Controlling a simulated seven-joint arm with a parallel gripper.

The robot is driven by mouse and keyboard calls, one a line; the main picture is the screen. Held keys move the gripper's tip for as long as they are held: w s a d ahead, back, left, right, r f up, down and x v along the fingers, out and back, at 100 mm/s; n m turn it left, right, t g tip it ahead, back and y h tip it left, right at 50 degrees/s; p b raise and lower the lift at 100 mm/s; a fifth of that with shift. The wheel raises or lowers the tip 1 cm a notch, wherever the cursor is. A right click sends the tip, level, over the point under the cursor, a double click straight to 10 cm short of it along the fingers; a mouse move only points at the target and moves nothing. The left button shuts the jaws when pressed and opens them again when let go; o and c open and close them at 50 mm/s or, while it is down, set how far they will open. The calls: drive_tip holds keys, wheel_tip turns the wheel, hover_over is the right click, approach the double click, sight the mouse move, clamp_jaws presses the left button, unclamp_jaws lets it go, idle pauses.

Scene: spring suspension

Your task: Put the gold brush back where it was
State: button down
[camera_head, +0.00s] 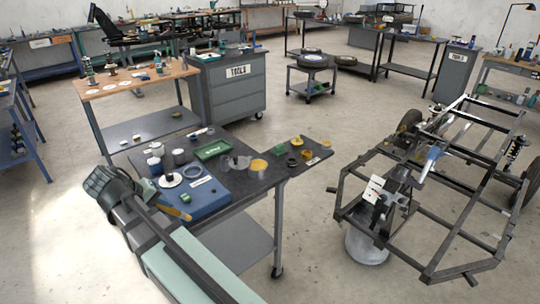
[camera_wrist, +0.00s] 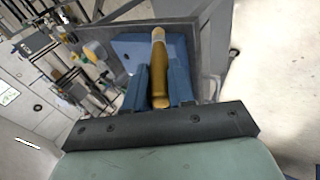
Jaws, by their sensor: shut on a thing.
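The gold brush (camera_wrist: 158,72) is held upright in the wrist view between the two blue fingers of my gripper (camera_wrist: 159,88). Its paler end points away from the palm. In the head view the brush (camera_head: 180,213) shows as a short gold bar at the near left corner of the blue tray (camera_head: 208,203). The tray also shows behind the brush in the wrist view (camera_wrist: 128,52). I cannot tell whether the brush touches the tray. My fingers are mostly hidden in the head view.
The dark workbench (camera_head: 240,183) also holds a green tray (camera_head: 212,150), a grey clamp-like part (camera_head: 236,163), a yellow-topped container (camera_head: 258,166) and white-topped cylinders. A tool cabinet (camera_head: 230,85) stands behind.

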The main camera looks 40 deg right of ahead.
drive_tip(key=w+d+r+m+g+y, duration=0.1)
drive_tip(key=w+d+r+m, duration=0.1)
drive_tip(key=d, duration=0.9)
drive_tip(key=w+d+r+m+y, duration=0.1)
drive_tip(key=w+d+m, duration=0.1)
drive_tip(key=d, duration=0.8)
drive_tip(key=w+d+r+m+g+y, duration=0.1)
drive_tip(key=w+d+r+m, duration=0.1)
drive_tip(key=d, duration=0.9)
drive_tip(key=w+d+r+n+t+y, duration=0.1)
drive_tip(key=w+d+n, duration=0.1)
drive_tip(key=w, duration=0.5)
drive_tip(key=w+d+r+n+t, duration=0.1)
drive_tip(key=w+d+r, duration=0.1)
drive_tip(key=w, duration=0.5)
wheel_tip(320, 180, down, 10)
drive_tip(key=a+n+y, duration=0.2)
drive_tip(key=n, duration=0.1)
drive_tip(key=shift+w+n+y, duration=0.3)
drive_tip(key=shift+w+y, duration=0.05)
drive_tip(key=shift+y, duration=0.05)
drive_tip(key=shift+f, duration=0.15)
drive_tip(key=c, duration=1)
unclamp_jaws()
drive_tip(key=shift+f, duration=0.1)
drive_tip(key=shift+o, duration=0.2)
